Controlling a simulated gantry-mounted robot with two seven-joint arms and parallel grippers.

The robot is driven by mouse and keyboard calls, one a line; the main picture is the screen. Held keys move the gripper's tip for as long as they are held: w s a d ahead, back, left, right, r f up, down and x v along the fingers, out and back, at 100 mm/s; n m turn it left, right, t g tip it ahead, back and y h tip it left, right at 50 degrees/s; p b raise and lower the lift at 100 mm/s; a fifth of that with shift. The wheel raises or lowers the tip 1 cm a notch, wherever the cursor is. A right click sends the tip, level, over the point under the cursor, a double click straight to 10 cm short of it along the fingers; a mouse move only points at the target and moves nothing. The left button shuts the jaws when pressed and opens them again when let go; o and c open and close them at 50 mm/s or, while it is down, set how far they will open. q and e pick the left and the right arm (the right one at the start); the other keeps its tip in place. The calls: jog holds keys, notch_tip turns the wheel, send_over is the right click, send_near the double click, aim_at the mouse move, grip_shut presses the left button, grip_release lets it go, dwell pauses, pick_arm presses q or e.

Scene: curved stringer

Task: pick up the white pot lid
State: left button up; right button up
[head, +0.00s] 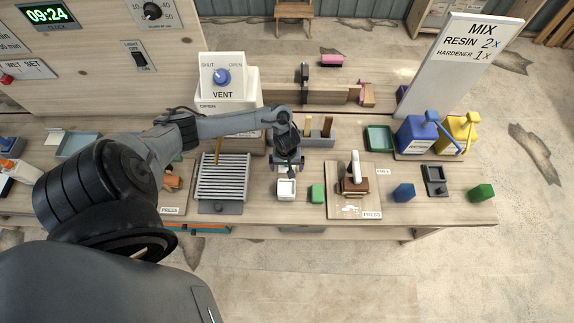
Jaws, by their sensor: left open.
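A small white squarish pot (286,194) stands near the front edge of the workbench, left of a green block. Its top looks pale and framed; I take this to be the white pot lid (286,185), but lid and pot are too small to tell apart clearly. My left gripper (288,168) points down just behind and above it, open, with nothing seen between its fingers. Whether the fingertips touch the lid cannot be told. My right gripper is not in view.
A grey ribbed rack (222,178) lies left of the pot. A green block (318,193) is close on its right, then a wooden press board (345,205). A grey holder (319,140) with upright pieces stands behind. Blue (417,136) and yellow dispensers (458,134) stand at right.

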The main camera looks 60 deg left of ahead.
pick_arm(q)
jog(key=shift+f, duration=1.05)
jog(key=c, duration=1.1)
jog(key=shift+r, duration=0.1)
